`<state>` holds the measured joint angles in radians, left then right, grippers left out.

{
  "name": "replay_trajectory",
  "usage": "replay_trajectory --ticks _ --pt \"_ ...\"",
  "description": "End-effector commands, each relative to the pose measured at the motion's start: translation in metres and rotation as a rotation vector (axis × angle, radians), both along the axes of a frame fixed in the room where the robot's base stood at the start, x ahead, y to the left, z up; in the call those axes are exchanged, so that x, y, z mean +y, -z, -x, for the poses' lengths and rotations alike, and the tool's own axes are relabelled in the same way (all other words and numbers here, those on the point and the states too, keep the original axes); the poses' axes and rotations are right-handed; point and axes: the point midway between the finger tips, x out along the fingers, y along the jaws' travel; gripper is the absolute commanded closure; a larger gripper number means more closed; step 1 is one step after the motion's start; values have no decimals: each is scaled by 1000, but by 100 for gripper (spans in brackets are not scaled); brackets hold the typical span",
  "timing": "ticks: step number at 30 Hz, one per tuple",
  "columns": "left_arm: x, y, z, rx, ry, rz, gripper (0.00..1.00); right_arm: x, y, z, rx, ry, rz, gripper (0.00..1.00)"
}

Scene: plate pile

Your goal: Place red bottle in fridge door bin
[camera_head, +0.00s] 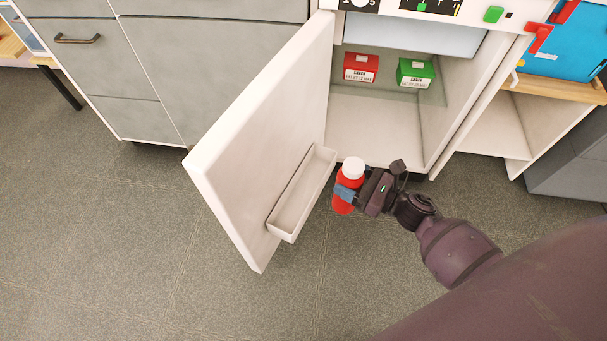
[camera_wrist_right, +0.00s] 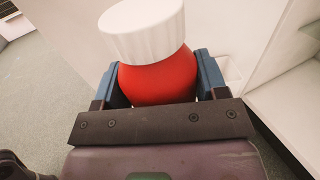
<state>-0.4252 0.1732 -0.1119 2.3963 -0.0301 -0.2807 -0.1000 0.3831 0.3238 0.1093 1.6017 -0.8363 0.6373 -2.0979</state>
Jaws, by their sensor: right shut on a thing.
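The red bottle (camera_head: 343,206) with its white cap (camera_head: 353,168) is upright between the fingers of my right gripper (camera_head: 349,192), which is shut on it. In the right wrist view the red bottle (camera_wrist_right: 158,82) and its ribbed white cap (camera_wrist_right: 143,30) fill the space between the blue fingertips of the gripper (camera_wrist_right: 158,85). The fridge door (camera_head: 260,130) stands open. Its white door bin (camera_head: 287,233) looks empty and is just left of the bottle in the head view. The bottle is outside the bin. My left gripper is not in view.
Inside the open fridge (camera_head: 375,140), a red snack box (camera_head: 361,68) and a green snack box (camera_head: 415,73) stand on a shelf. Grey cabinets (camera_head: 215,60) are at the left. A wooden-topped shelf unit (camera_head: 560,88) is at the right. The floor in front is clear.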

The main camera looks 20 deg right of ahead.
Motion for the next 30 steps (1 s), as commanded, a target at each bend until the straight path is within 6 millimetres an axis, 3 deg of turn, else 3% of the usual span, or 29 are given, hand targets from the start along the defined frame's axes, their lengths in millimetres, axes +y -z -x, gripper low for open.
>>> replay_trajectory --ticks 18,21,26,30 --pt "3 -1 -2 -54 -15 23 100 70 0 -107 -1 0 1 91" --pt "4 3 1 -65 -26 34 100 69 21 -103 9 2 1 91" --pt "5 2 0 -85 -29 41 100 69 26 -104 2 1 1 91" --pt "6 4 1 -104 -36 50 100 69 43 -103 6 2 -1 91"
